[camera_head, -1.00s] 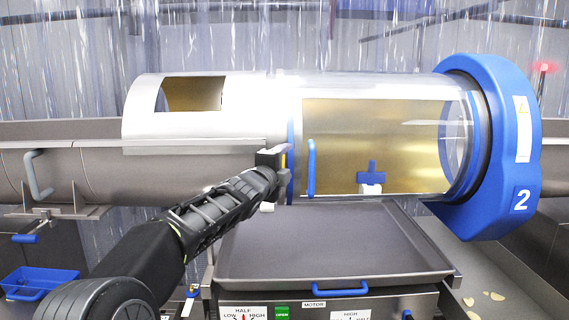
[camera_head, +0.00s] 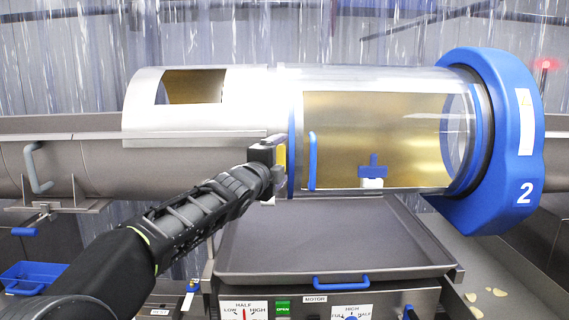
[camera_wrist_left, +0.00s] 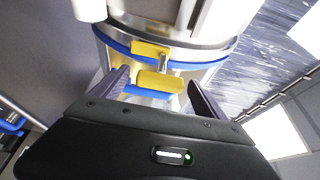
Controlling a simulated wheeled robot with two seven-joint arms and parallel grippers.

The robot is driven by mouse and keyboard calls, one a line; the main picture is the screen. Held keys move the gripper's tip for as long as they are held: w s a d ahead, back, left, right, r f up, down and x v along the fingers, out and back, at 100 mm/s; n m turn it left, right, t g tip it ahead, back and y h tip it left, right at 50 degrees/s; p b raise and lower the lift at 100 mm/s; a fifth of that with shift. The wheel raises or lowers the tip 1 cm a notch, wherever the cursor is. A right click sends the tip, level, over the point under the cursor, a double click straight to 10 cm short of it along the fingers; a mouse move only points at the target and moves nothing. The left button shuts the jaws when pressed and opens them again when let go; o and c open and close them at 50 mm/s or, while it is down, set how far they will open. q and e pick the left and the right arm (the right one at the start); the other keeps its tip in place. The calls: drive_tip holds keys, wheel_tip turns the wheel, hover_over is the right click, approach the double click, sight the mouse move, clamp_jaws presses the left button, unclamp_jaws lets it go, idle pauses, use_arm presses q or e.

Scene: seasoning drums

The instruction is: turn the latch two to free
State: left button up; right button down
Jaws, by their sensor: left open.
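A yellow latch handle (camera_wrist_left: 158,84) with a metal pin sits on the blue-banded joint of drum two, below a second yellow piece (camera_wrist_left: 150,50). A yellow strip (camera_head: 281,157) also shows at this joint in the head view, beside my left gripper (camera_head: 274,152). In the left wrist view my left gripper (camera_wrist_left: 160,92) is open, its two fingers apart on either side of the lower yellow handle. I cannot tell whether they touch it. The clear drum (camera_head: 350,80) carries a blue end ring (camera_head: 505,130) marked 2. My right gripper is not in view.
A blue T-shaped knob (camera_head: 373,168) and a blue upright handle (camera_head: 312,160) are on the drum's front. A grey tray (camera_head: 330,240) with a blue handle lies below, above a control panel. A blue bin (camera_head: 32,277) stands at the lower left.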

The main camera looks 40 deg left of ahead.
use_arm(q)
drive_tip(key=v, duration=0.3)
drive_tip(key=shift+s+d+b, duration=0.1)
drive_tip(key=shift+s+b, duration=0.25)
drive_tip(key=shift+b, duration=0.05)
